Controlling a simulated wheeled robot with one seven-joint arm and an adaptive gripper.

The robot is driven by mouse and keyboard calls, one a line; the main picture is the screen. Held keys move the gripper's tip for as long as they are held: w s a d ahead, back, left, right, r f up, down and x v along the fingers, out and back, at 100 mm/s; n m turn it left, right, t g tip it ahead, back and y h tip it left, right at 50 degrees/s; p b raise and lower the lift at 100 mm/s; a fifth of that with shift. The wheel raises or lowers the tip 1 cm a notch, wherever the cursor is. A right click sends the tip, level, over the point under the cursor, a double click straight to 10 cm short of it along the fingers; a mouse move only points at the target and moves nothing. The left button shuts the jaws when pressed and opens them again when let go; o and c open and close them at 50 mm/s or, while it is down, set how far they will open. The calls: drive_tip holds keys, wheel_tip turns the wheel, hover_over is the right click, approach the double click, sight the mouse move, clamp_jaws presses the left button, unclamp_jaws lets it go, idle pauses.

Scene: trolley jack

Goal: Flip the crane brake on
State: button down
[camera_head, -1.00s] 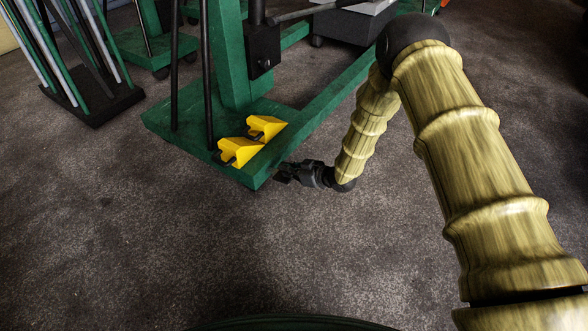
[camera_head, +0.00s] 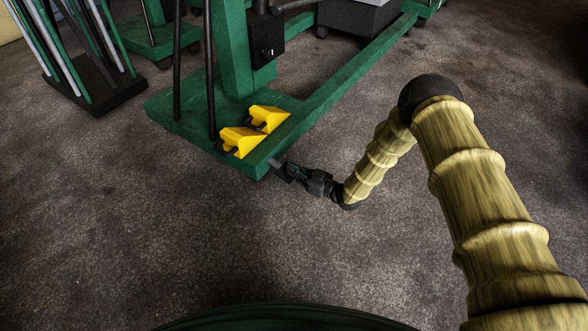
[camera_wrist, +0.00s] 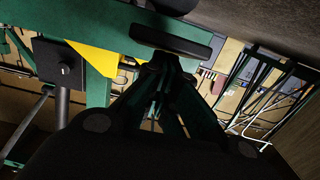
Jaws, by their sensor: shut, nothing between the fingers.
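The green crane (camera_head: 200,121) stands on the carpet, its base corner towards me. Two yellow wedge-shaped pieces (camera_head: 240,141) sit on that base. My gripper (camera_head: 280,168) is shut and empty, low beside the base's right edge, close to the corner. A small grey tab (camera_head: 274,162) shows at the fingertips against that edge; I cannot tell if they touch. In the wrist view my fingers (camera_wrist: 160,68) point at a dark flat bar (camera_wrist: 172,40) just beyond them, probably the brake lever. Part of a yellow piece (camera_wrist: 95,57) shows to the left. The brake's position is unclear.
A black-based rack of poles (camera_head: 98,95) stands at the left. The crane's long green leg (camera_head: 345,75) runs back to the right. A grey wheeled box (camera_head: 357,17) is behind it. The carpet in front and to the right is clear.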

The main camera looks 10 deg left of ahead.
drive_tip(key=shift+f, duration=0.15)
idle(0.4)
drive_tip(key=shift+s+r+p, duration=0.1)
drive_tip(key=shift+r+p, duration=0.4)
drive_tip(key=r+p+v, duration=0.2)
drive_tip(key=p+v, duration=0.4)
drive_tip(key=v, duration=0.5)
drive_tip(key=shift+r, duration=0.15)
